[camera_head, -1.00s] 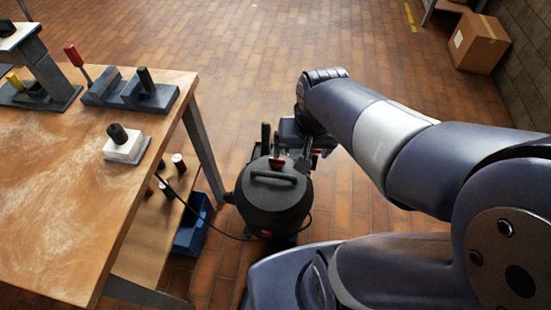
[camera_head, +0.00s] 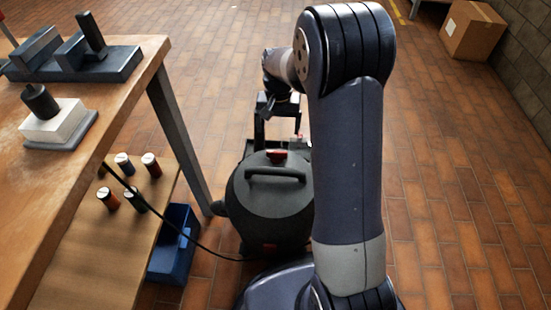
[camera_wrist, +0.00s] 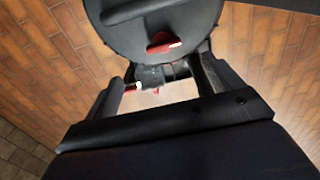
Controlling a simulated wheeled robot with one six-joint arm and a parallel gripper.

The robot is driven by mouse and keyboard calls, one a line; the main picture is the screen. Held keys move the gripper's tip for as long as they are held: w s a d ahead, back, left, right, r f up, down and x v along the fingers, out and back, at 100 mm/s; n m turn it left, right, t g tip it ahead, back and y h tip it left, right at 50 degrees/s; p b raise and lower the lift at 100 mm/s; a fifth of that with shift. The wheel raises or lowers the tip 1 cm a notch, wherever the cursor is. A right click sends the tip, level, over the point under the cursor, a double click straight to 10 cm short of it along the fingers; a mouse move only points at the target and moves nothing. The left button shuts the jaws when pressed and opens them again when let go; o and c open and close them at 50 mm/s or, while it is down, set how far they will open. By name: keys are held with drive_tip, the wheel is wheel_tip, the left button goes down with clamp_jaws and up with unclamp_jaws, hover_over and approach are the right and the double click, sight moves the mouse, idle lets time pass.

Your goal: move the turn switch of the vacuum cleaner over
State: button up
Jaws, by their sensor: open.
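The vacuum cleaner (camera_head: 250,225) is a dark, round drum standing on the floor, with a black handle across its lid. A red turn switch (camera_head: 277,155) sits on the lid's far side in the head view. In the wrist view the switch (camera_wrist: 160,46) is a red knob with a pale end pointing right, on the lid (camera_wrist: 190,22). My gripper (camera_head: 279,128) is open and empty, beyond the drum in the head view. In the wrist view its two fingers (camera_wrist: 160,75) stand apart, with the switch above the gap, not between them. No contact with the switch shows.
A wooden workbench (camera_head: 125,95) with fixtures stands at the left. Its lower shelf (camera_head: 85,245) holds several small cylinders. A blue bin (camera_head: 175,245) and a black cable lie beside the vacuum. A cardboard box (camera_head: 470,32) is far right; the floor between is clear.

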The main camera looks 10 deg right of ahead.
sight(277, 151)
drive_tip(key=f+b, duration=0.1)
drive_tip(key=f, duration=0.3)
drive_tip(key=w+f+b, duration=0.1)
drive_tip(key=f+b, duration=0.1)
drive_tip(key=f, duration=0.3)
drive_tip(key=f+b, duration=0.1)
drive_tip(key=f, duration=0.3)
drive_tip(key=shift+w+f+b, duration=0.25)
drive_tip(key=shift+w+b, duration=0.05)
drive_tip(key=shift+c, duration=0.6)
drive_tip(key=c, duration=0.9)
drive_tip(key=shift+o, duration=0.2)
